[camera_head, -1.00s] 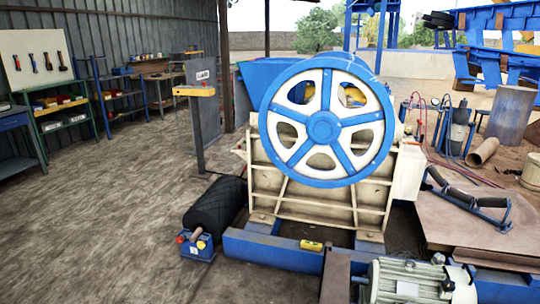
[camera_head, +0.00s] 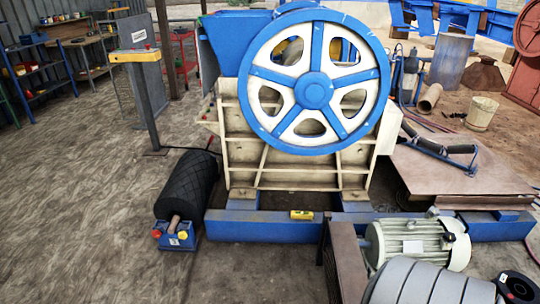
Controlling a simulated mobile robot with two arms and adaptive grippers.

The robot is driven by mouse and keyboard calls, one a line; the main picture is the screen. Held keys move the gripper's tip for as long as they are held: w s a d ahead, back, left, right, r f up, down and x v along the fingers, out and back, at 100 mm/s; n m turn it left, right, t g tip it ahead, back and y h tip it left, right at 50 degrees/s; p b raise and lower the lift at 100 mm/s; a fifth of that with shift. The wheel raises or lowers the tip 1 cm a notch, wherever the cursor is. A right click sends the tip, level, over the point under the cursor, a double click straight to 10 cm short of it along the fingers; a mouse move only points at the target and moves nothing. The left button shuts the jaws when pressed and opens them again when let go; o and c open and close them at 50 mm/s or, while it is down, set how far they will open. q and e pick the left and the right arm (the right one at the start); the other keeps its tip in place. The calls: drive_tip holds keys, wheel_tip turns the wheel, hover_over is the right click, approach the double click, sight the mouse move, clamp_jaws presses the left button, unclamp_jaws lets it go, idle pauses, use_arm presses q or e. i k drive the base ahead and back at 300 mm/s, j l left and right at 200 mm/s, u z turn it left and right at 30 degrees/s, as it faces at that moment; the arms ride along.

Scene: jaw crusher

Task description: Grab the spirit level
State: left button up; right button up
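The spirit level (camera_head: 301,215) is a small yellow bar. It lies on the blue base frame (camera_head: 250,228) of the jaw crusher, below the big blue and white flywheel (camera_head: 314,92). Neither of my grippers shows in the head view.
A brown plate (camera_head: 345,262) and a grey motor (camera_head: 415,240) are in front at the right. Open floor (camera_head: 90,205) lies to the left.

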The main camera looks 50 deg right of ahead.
sight(295, 214)
drive_tip(key=i+z, duration=0.25)
drive_tip(key=i, duration=0.25)
drive_tip(key=i+j+z, duration=0.25)
drive_tip(key=i, duration=0.25)
